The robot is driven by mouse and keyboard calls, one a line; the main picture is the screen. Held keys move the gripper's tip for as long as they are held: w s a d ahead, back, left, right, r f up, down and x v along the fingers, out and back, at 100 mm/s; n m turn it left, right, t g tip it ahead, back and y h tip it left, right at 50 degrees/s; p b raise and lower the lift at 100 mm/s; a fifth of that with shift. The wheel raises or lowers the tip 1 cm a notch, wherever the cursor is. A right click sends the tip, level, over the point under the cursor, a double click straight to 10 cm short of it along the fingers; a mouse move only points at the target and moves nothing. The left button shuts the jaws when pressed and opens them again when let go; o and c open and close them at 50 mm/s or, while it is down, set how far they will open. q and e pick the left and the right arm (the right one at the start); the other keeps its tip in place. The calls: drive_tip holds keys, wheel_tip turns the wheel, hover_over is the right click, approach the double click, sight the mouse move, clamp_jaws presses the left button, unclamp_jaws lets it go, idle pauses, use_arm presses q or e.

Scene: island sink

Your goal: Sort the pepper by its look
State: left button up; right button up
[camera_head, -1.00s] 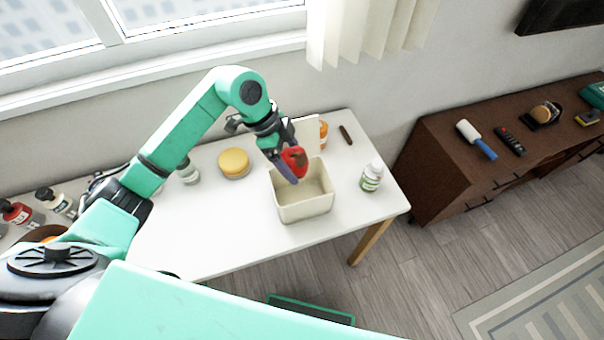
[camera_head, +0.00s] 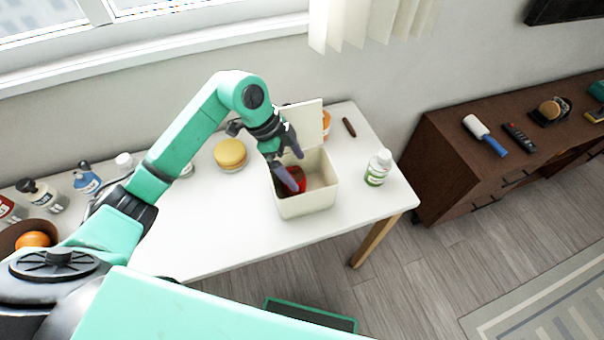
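A red pepper (camera_head: 299,178) with a dark patch lies low inside the cream box (camera_head: 306,208), near its left wall. The box stands on the white table with its lid (camera_head: 304,119) raised at the back. My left gripper (camera_head: 297,172) reaches down into the box from above, its purple-grey fingers spread apart. The pepper shows below and between the fingertips, partly hidden by the nearer finger. My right gripper is not in view.
A white bottle with a green label (camera_head: 378,168) stands right of the box. Several bottles and a bowl with an orange (camera_head: 33,239) stand far left. The table's front left is clear.

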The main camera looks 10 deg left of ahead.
use_arm(q)
drive_tip(key=b+v, duration=0.1)
drive_tip(key=v, duration=1.3)
drive_tip(key=shift+r+b, duration=0.3)
drive_tip(key=shift+f, duration=0.1)
